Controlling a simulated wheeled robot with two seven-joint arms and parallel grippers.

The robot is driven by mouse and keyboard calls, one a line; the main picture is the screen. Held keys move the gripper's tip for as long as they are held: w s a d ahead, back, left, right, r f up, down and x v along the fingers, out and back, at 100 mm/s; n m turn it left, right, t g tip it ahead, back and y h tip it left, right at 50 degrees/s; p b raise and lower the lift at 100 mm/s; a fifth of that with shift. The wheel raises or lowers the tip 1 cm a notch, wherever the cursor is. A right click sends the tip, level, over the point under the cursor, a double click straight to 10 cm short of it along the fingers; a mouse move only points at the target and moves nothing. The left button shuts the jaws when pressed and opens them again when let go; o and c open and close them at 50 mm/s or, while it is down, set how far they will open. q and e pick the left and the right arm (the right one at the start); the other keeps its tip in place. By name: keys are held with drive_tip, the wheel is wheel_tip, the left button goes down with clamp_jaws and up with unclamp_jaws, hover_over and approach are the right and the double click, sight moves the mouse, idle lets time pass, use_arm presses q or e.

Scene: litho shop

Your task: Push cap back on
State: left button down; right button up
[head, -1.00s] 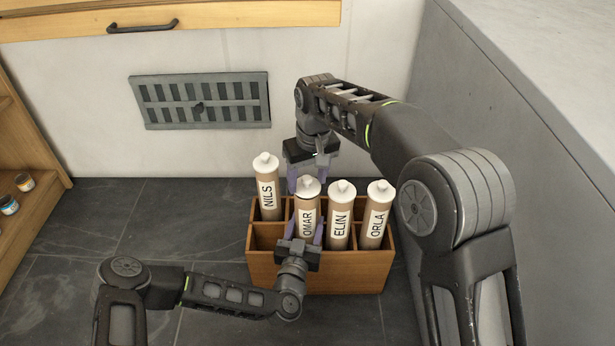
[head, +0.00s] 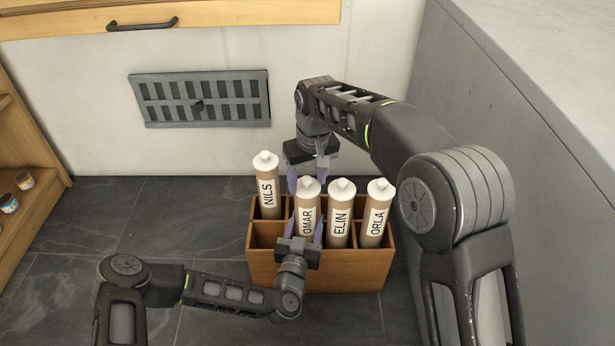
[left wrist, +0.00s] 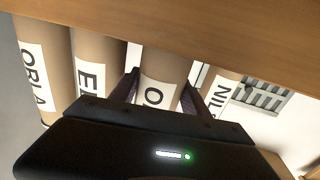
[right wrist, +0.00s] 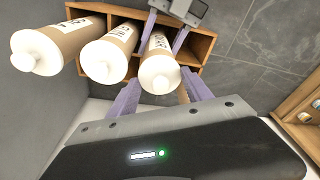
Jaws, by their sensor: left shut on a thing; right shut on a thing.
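The OMAR tube (head: 306,217) is a brown cardboard tube with a white cap (head: 309,187), standing in the wooden divided crate (head: 318,277). My left gripper (head: 302,232) comes from the front and is shut on the body of this tube; its fingers flank the tube in the left wrist view (left wrist: 160,85). My right gripper (head: 307,177) reaches from behind and is shut on the cap; its fingers lie on either side of the cap in the right wrist view (right wrist: 158,75). The cap is on the tube's top, but I cannot tell how firmly it is seated.
The capped NILS tube (head: 267,190), ELIN tube (head: 341,217) and ORLA tube (head: 375,220) stand in other compartments. The front left compartment is empty. A grey block (head: 530,120) rises at the right. Wooden shelves (head: 28,150) stand at the left, with open tiled floor (head: 150,215) between.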

drive_tip(key=shift+f, duration=0.2)
drive_tip(key=o, duration=1.4)
drive_tip(key=r, duration=0.4)
drive_tip(key=s+r, duration=0.1)
drive_tip(key=r, duration=0.3)
drive_tip(key=d+r, duration=0.1)
drive_tip(key=r, duration=0.3)
drive_tip(key=shift+s, duration=0.3)
use_arm(q)
drive_tip(key=shift+c, duration=2.2)
unclamp_jaws()
